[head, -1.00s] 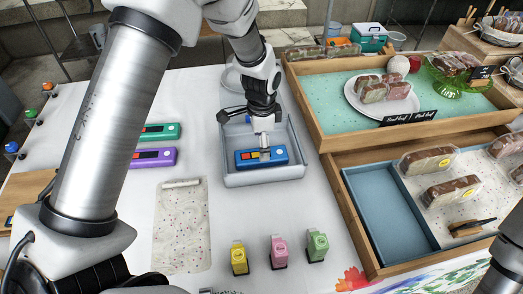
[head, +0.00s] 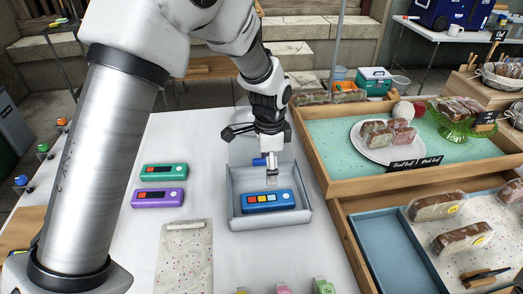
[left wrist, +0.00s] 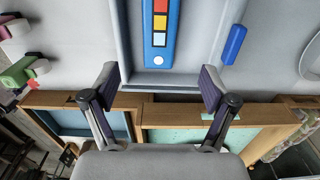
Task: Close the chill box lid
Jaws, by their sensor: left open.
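A teal box with a pale lid (head: 373,80) stands at the back, right of centre in the head view. A larger navy cooler box (head: 440,14) sits on the far table at top right. My left gripper (head: 271,181) points down over the open grey tray (head: 235,223). It is open and empty, also in the left wrist view (left wrist: 160,82). A blue device with coloured squares (head: 268,208) lies in the tray, below and apart from the fingers. My right gripper is out of view.
Green (head: 163,171) and purple (head: 158,198) devices lie left of the tray. Wooden display trays (head: 335,188) with cakes fill the right side. A small blue tab (left wrist: 234,45) shows by the tray's rim.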

